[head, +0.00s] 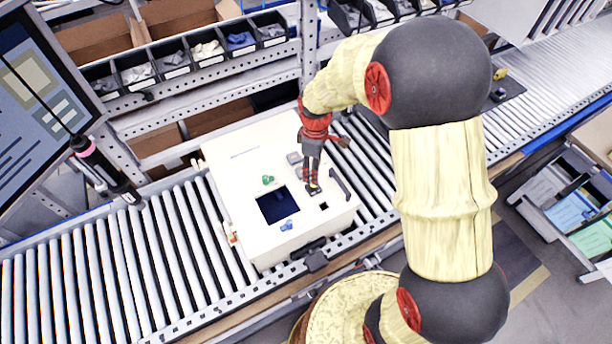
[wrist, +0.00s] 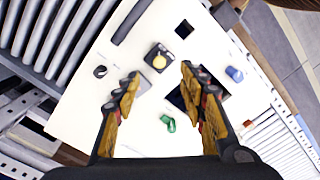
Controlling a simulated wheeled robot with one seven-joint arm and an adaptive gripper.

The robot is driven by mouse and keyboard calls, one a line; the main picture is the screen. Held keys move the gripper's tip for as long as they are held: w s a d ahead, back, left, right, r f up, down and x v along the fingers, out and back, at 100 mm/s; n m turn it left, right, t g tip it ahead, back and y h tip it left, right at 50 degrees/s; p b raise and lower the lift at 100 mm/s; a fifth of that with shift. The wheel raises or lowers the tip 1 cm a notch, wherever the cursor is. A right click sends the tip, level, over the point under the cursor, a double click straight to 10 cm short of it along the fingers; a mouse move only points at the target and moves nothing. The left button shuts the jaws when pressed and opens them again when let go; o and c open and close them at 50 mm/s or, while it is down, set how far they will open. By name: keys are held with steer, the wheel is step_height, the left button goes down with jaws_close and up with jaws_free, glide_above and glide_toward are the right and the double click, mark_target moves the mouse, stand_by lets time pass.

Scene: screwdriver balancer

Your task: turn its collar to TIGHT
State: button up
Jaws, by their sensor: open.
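A hanging screwdriver (head: 105,170) with a dark body and a pink band (head: 82,147) is at the left of the head view, in front of the screen. The band may be its collar; no TIGHT mark is readable. The wrist view does not show the screwdriver. My gripper (head: 313,188) is far to its right, pointing down over a white box. In the wrist view my gripper (wrist: 160,78) has its two fingers apart with nothing between them. A yellow button on a dark block (wrist: 158,60) lies beyond the fingertips.
The white box (head: 235,165) stands on the roller conveyor (head: 120,260). It bears a green knob (head: 268,180), a blue knob (head: 287,226), a dark window (head: 277,206) and a black handle (head: 341,184). Part bins (head: 190,55) line the back. The screen (head: 35,90) is beside the screwdriver.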

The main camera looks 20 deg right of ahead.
mark_target(313, 186)
steer(key=shift+s+d+n, duration=0.1)
steer(key=shift+n, duration=0.5)
steer(key=shift+f, duration=3.9)
steer(key=shift+c, duration=0.2)
jaws_close()
